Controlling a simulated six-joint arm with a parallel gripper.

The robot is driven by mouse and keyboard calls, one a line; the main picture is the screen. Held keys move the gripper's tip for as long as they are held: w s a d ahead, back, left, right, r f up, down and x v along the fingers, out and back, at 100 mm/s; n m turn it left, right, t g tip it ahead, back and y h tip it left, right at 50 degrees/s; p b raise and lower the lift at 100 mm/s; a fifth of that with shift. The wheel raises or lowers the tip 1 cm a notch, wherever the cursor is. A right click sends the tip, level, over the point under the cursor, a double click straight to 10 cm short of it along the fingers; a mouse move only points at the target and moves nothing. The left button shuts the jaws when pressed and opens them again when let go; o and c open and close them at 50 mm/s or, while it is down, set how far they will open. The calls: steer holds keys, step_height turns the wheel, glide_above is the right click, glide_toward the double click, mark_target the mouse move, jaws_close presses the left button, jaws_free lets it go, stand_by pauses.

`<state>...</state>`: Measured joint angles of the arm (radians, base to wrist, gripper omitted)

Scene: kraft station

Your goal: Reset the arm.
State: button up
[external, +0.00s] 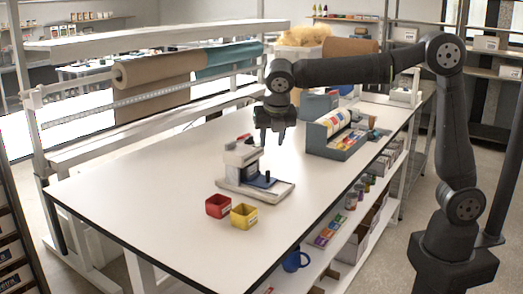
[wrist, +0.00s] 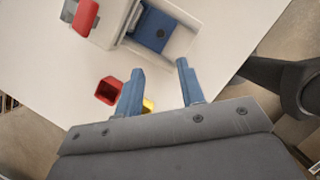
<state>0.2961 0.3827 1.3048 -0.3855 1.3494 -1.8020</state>
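My gripper (external: 272,135) hangs above the white table (external: 130,190), over the far side of a small white and grey machine (external: 242,165) with a blue plate. In the wrist view my gripper (wrist: 160,75) has its two blue fingers spread apart, with nothing between them. The machine also shows at the top of the wrist view (wrist: 178,38), with a red part (wrist: 86,15) on it. No contact between my gripper and the machine is visible.
A red bin (external: 218,206) and a yellow bin (external: 244,216) stand in front of the machine. A grey rack with rolls (external: 336,140) stands at the back right. Paper rolls (external: 155,82) hang on the left frame. The table's front left is clear.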

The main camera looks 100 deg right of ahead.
mark_target(268, 172)
steer(key=x, duration=1.4)
steer(key=shift+f, duration=0.4)
steer(key=shift+s+a+r, duration=0.1)
steer(key=shift+s+a, duration=0.4)
steer(key=v, duration=1.7)
steer(key=d+f+m+y, duration=0.1)
steer(key=f+m, duration=0.3)
steer(key=s+d+f+m+y, duration=0.1)
steer(key=d+f+m+y, duration=0.1)
steer(key=f+m, duration=0.3)
steer(key=s+d+f+m+y, duration=0.1)
steer(key=d+f+m, duration=0.1)
steer(key=f+m, duration=0.2)
steer(key=shift+s+d+f, duration=0.15)
steer(key=shift+s+f, duration=0.1)
steer(key=shift+w+a+f+m+y, duration=0.1)
steer(key=shift+w+f+m+y, duration=0.05)
steer(key=shift+f+m, duration=0.4)
steer(key=shift+w+a+f+m+y, duration=0.1)
steer(key=shift+w+f+m+y, duration=0.05)
steer(key=shift+f+m, duration=0.4)
